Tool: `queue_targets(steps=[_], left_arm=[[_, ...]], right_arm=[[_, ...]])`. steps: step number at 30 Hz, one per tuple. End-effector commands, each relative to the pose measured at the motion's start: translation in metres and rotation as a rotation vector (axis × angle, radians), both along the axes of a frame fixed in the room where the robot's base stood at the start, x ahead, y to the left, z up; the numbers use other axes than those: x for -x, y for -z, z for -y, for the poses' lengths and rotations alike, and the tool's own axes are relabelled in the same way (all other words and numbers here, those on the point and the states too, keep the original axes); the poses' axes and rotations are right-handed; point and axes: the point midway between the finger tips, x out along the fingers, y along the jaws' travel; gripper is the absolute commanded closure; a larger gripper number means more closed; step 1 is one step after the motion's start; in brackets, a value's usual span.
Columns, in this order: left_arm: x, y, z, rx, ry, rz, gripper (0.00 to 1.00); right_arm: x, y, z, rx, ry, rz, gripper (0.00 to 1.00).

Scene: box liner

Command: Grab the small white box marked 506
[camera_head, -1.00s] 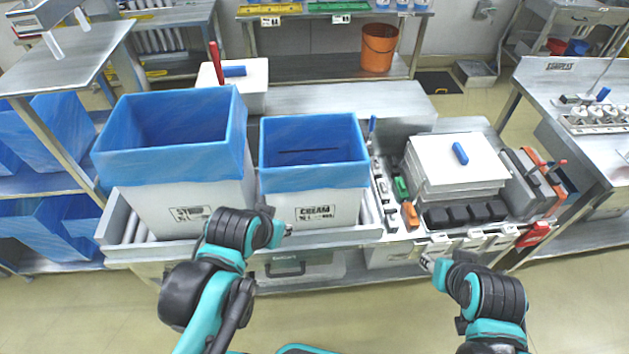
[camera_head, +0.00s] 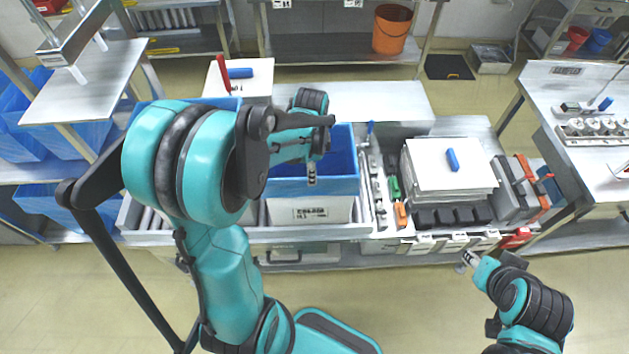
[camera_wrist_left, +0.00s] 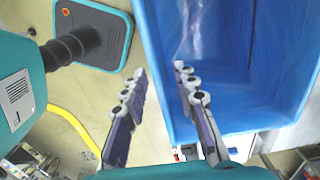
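Several small white boxes or bins (camera_head: 421,244) line the front edge of the right-hand workstation; their markings are too small to read, so I cannot tell which one is 506. My left gripper (camera_head: 312,177) is over the blue-lined CREAM box (camera_head: 315,211), left of the small white boxes.
A white stack (camera_head: 447,165) with a blue handle stands on the station behind black blocks (camera_head: 455,215). Green and orange items (camera_head: 400,214) lie to its left. A second blue-lined box is mostly hidden behind my left arm. Open floor (camera_head: 420,310) lies in front.

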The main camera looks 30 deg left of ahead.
Motion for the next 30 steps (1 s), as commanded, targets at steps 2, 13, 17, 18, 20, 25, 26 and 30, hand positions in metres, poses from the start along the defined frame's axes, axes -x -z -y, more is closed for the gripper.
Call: queue_targets(steps=[2,13,17,18,20,25,26,30], left_arm=[[0.0,0.011,0.0,0.0,0.0,0.0,0.72],[0.007,0.062,-0.002,0.0,-0.001,0.002,0.72],[0.007,0.069,-0.001,0.0,-0.002,0.002,0.72],[0.007,0.07,-0.001,0.0,-0.002,0.002,0.72],[0.007,0.069,-0.001,0.0,-0.002,0.002,0.72],[0.007,0.069,-0.001,0.0,-0.002,0.002,0.9],[0.007,0.069,-0.001,0.0,-0.002,0.002,0.98],[0.007,0.069,-0.001,0.0,-0.002,0.002,1.0]], right_arm=[[0.0,0.004,0.0,0.0,0.0,0.0,0.6],[0.0,0.013,0.0,0.0,0.0,0.0,0.6],[0.0,0.013,0.0,0.0,0.0,0.0,0.6],[0.0,0.013,0.0,0.0,0.0,0.0,0.6],[0.0,0.013,0.0,0.0,0.0,0.0,0.6],[0.0,0.013,0.0,0.0,0.0,0.0,0.6],[0.0,0.013,0.0,0.0,0.0,0.0,0.6],[0.0,0.013,0.0,0.0,0.0,0.0,0.6]])
